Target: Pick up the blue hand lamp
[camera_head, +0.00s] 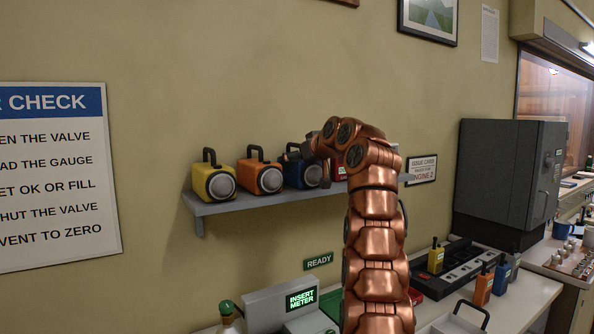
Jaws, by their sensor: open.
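The blue hand lamp (293,175) stands on the grey wall shelf (240,203), third from the left in a row of lamps. Its round pale lens faces out to the front right. My copper arm reaches up and bends left toward it. My gripper (297,153) is at the top of the blue lamp, by its handle. The gripper is dark and small in this view, and it hides much of the handle. It is open; whether its fingers stand around the handle or beside it cannot be told. The lamp stands upright on the shelf.
A yellow lamp (213,183) and an orange lamp (259,177) stand left of the blue one. A red lamp (338,164) is close on its right, mostly behind my arm. Below are a meter console (270,306) and a charger rack (452,271) on the counter.

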